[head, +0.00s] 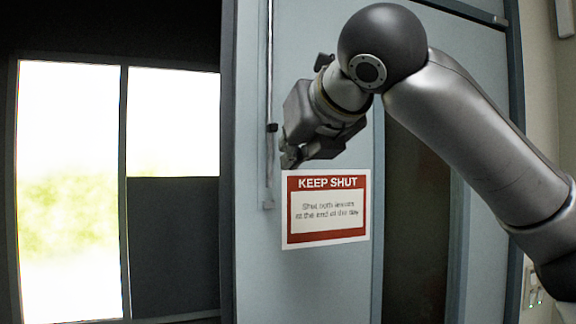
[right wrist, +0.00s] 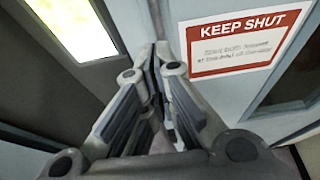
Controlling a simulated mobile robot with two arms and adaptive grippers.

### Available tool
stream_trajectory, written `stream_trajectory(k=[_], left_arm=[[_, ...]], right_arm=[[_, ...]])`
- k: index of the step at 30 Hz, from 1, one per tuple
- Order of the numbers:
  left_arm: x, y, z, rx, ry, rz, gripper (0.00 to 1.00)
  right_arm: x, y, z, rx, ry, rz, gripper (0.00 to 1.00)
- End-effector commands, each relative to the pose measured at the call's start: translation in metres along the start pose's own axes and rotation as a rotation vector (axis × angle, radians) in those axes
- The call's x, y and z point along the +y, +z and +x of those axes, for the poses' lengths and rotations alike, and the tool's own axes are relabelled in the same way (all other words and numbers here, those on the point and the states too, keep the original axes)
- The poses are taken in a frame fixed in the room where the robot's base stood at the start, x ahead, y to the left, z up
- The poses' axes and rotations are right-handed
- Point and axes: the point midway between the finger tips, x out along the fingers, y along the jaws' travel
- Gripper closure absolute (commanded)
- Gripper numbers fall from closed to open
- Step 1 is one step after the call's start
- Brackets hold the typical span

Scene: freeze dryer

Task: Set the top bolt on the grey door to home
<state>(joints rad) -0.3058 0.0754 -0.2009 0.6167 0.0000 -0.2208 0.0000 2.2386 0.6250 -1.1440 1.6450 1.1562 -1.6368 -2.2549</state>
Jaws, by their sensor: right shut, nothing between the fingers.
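The grey door (head: 305,285) fills the middle of the head view. The top bolt (head: 269,165) is a thin vertical rod on a narrow strip near the door's left edge, with a small dark knob (head: 271,127) partway down. My right gripper (head: 289,160) is shut and empty, just right of the bolt's lower part and below the knob. In the right wrist view the gripper (right wrist: 158,62) points at the door's edge region (right wrist: 190,9); its fingers hide much of the bolt there, and I cannot tell if they touch it. My left gripper is not in view.
A red and white KEEP SHUT sign (head: 326,208) is on the door just below my right gripper. A dark glass panel (head: 414,215) lies right of it. Left of the door is a bright window (head: 70,190) with a dark lower panel (head: 173,245).

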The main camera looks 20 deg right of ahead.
Motion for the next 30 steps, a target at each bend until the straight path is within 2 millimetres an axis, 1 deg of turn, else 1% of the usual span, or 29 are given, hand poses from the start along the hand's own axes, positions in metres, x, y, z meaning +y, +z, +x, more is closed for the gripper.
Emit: stream_trajectory(k=[1, 3, 7, 11, 17, 23, 26, 29, 30], left_arm=[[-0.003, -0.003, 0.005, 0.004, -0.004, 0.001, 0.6], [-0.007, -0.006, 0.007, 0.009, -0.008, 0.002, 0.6], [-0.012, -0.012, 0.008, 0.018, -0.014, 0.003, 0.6], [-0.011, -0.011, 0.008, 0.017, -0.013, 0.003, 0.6], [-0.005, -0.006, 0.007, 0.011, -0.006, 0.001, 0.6], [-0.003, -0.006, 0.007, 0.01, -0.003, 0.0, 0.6], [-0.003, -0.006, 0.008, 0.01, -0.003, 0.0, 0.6], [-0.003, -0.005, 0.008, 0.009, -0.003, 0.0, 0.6], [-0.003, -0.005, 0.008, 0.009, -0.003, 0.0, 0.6]], right_arm=[[0.0, -0.002, -0.008, -0.003, 0.001, 0.0, 1.0], [0.0, -0.001, -0.016, -0.001, 0.0, 0.0, 1.0], [0.0, -0.001, -0.025, 0.0, 0.0, 0.0, 1.0], [0.0, 0.0, -0.027, 0.002, -0.001, -0.001, 1.0], [0.0, 0.0, -0.027, 0.002, -0.001, -0.001, 1.0], [0.0, 0.0, -0.026, 0.002, -0.001, -0.001, 1.0], [0.002, -0.005, -0.02, 0.011, 0.003, 0.008, 1.0], [0.01, -0.021, 0.001, 0.038, 0.015, 0.043, 1.0], [0.014, -0.031, 0.013, 0.054, 0.022, 0.068, 1.0]])
